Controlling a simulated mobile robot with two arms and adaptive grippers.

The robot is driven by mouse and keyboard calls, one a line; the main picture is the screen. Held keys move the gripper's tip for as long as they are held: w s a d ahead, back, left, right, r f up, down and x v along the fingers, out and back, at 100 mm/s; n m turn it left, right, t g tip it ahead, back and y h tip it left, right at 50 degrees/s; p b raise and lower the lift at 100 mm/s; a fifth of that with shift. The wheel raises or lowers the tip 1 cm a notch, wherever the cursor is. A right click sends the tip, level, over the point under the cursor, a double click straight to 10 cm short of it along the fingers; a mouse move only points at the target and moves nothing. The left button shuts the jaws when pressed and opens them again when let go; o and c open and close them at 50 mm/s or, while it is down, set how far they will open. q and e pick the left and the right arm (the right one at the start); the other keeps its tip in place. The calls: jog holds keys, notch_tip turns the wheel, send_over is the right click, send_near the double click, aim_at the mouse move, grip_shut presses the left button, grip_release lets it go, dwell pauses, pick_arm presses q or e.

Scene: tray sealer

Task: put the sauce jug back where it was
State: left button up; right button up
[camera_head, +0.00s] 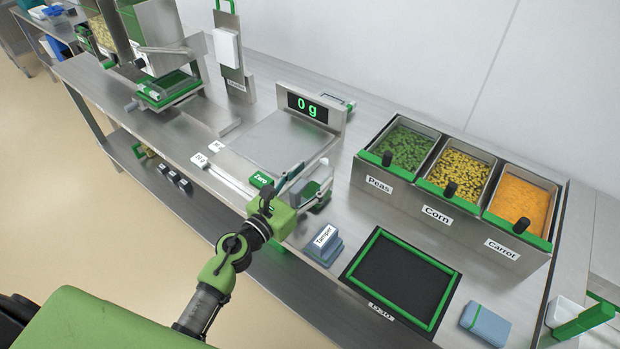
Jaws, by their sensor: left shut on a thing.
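My left gripper (309,184) reaches in from the lower left and is shut on a small pale, see-through vessel with green on it, which I take for the sauce jug (325,174). The gripper and its fingers hide part of the jug. The jug is at the front right corner of the scale (272,143), left of the peas bin. I cannot tell whether its base touches the worktop. The scale display reads 0 g. My right gripper is not in view.
Bins of peas (361,175), corn (424,205) and carrot (487,236) stand at right. A blue-grey tamper block (322,246), a dark green-framed mat (402,277) and a blue box (485,324) lie in front. The tray sealer (168,88) stands at left. Bare worktop (345,215) shows beside the tamper.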

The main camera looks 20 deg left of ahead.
aim_at(292, 195)
pick_arm(q)
jog(key=shift+f, duration=0.25)
jog(key=o, duration=1.2)
jog(key=shift+o, duration=0.2)
jog(key=shift+r, duration=0.35)
jog(key=b+v, duration=0.1)
jog(key=v, duration=0.5)
jog(key=shift+s+a+f, duration=0.1)
jog(key=shift+s+f, duration=0.1)
jog(key=shift+s, duration=0.1)
jog(key=shift+s+a+r, duration=0.1)
jog(key=shift+s+a, duration=0.05)
jog(key=shift+s, duration=0.3)
jog(key=shift+r, duration=0.1)
